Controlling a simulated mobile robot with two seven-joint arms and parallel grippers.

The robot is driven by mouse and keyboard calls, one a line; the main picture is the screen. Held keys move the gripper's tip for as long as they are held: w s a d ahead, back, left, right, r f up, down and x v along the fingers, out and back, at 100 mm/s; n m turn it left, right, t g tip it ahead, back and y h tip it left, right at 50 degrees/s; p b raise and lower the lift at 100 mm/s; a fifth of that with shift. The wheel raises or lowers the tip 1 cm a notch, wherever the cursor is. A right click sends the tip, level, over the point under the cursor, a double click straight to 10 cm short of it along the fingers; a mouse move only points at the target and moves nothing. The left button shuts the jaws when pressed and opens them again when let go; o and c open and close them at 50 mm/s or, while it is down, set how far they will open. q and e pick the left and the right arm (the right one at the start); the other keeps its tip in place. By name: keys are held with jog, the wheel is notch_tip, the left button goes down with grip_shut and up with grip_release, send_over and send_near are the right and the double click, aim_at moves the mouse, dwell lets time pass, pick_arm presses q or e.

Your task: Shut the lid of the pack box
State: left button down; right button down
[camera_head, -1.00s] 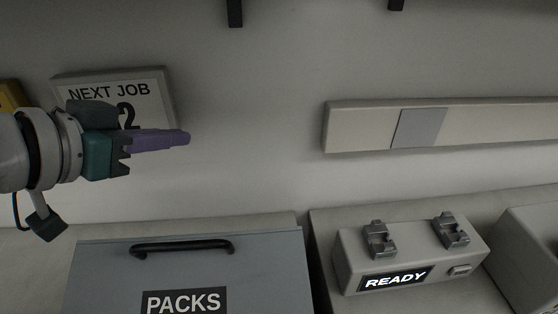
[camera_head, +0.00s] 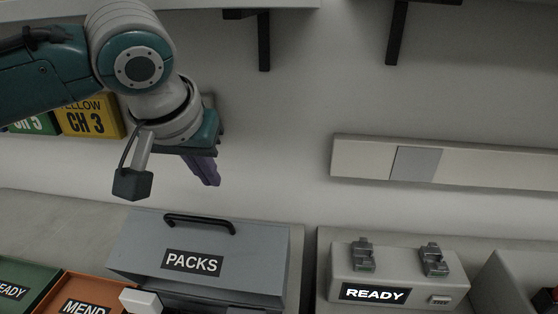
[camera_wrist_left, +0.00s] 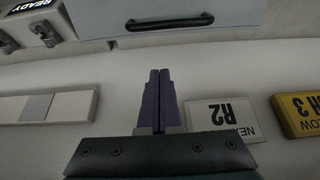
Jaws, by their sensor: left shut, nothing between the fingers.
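The pack box (camera_head: 268,262) is grey-blue and stands at the lower middle of the head view. Its panel has a PACKS label and a black bar handle (camera_head: 200,222) along the upper edge. I cannot tell how far the lid stands open. My left gripper (camera_head: 212,181) has purple fingers, shut and empty, pointing down above and behind the handle, near the wall. In the left wrist view the fingers (camera_wrist_left: 159,74) are together, and the handle (camera_wrist_left: 170,22) is beyond their tips, apart from them. My right gripper is not in view.
A READY unit (camera_head: 398,276) with two grey clips stands right of the box. Green (camera_head: 22,284) and orange (camera_head: 84,293) trays lie at its left, with a pale block (camera_head: 141,300) by its front corner. A wall strip (camera_head: 470,166) and shelf brackets are above.

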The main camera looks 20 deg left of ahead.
aim_at(212, 231)
pick_arm(q)
jog(key=x, duration=0.3)
jog(key=shift+s+d+f, duration=0.1)
jog(key=shift+s, duration=0.15)
jog(key=shift+s+d+f+p, duration=0.1)
jog(key=shift+s+p, duration=0.2)
jog(key=shift+s, duration=0.2)
jog(key=shift+s+d+f+p, duration=0.15)
jog(key=shift+s+p, duration=0.1)
jog(key=shift+s, duration=0.25)
jog(key=shift+s+d, duration=0.2)
jog(key=shift+s, duration=0.4)
jog(key=shift+f, duration=0.1)
